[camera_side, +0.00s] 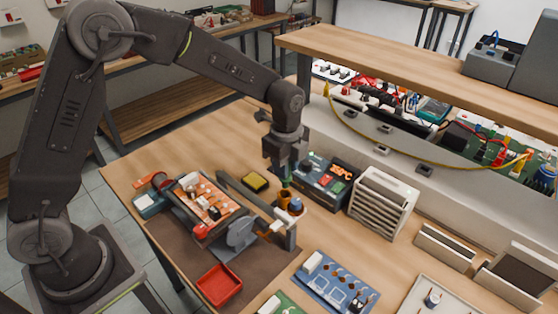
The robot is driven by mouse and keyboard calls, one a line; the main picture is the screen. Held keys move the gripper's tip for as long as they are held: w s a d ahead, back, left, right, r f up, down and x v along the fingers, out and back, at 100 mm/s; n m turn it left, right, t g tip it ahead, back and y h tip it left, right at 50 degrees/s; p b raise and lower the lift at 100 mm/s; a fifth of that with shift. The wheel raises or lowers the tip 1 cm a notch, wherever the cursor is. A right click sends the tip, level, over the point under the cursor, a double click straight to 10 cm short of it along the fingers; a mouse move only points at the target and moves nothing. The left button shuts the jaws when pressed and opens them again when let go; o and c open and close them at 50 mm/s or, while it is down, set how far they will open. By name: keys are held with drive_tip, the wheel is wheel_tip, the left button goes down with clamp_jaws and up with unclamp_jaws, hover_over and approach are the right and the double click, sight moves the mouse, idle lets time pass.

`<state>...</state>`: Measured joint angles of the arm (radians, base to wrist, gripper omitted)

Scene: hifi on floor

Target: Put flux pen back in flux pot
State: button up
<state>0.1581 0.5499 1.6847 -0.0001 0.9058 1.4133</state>
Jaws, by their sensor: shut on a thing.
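My gripper (286,176) points down over the middle of the bench and is shut on a slim green item, which looks like the flux pen (286,184). Its lower end is at or just above a small amber-brown pot (284,198), likely the flux pot. At this size I cannot tell whether the pen tip is inside the pot or only over it. A small blue-topped item (295,204) stands right beside the pot.
A soldering station (325,180) and a white slatted box (382,203) stand close behind and right. A board holder (205,205), yellow sponge tin (255,181) and red tray (219,285) are left. A blue board mat (335,285) lies in front. A shelf (430,75) overhangs behind.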

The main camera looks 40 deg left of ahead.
drive_tip(key=shift+f, duration=2.35)
drive_tip(key=o, duration=1.5)
drive_tip(key=shift+c, duration=0.2)
drive_tip(key=shift+r, duration=3.5)
